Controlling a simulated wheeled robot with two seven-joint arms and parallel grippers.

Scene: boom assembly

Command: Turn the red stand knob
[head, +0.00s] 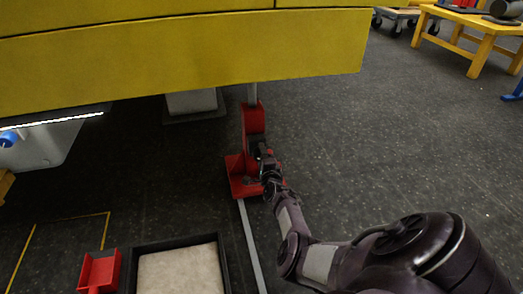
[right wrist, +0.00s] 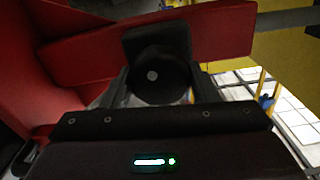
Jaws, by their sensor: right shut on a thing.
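The red stand (head: 253,121) stands on the dark floor under the yellow boom (head: 190,50), with a grey post rising from its top to the boom. Its red body also fills the upper left of the right wrist view (right wrist: 60,45). A black round knob (right wrist: 158,75) with a pale centre sits on the stand. My right gripper (head: 266,160) reaches the stand from the lower right. In the right wrist view its fingers (right wrist: 155,90) are on both sides of the knob, shut on it. My left gripper is in neither view.
A black-rimmed tray with a pale inside (head: 180,271) and a red box (head: 100,271) lie at the bottom left. A pale strip (head: 251,246) runs along the floor from the stand. The boom hangs low overhead. A yellow table (head: 477,29) stands far right; floor between is clear.

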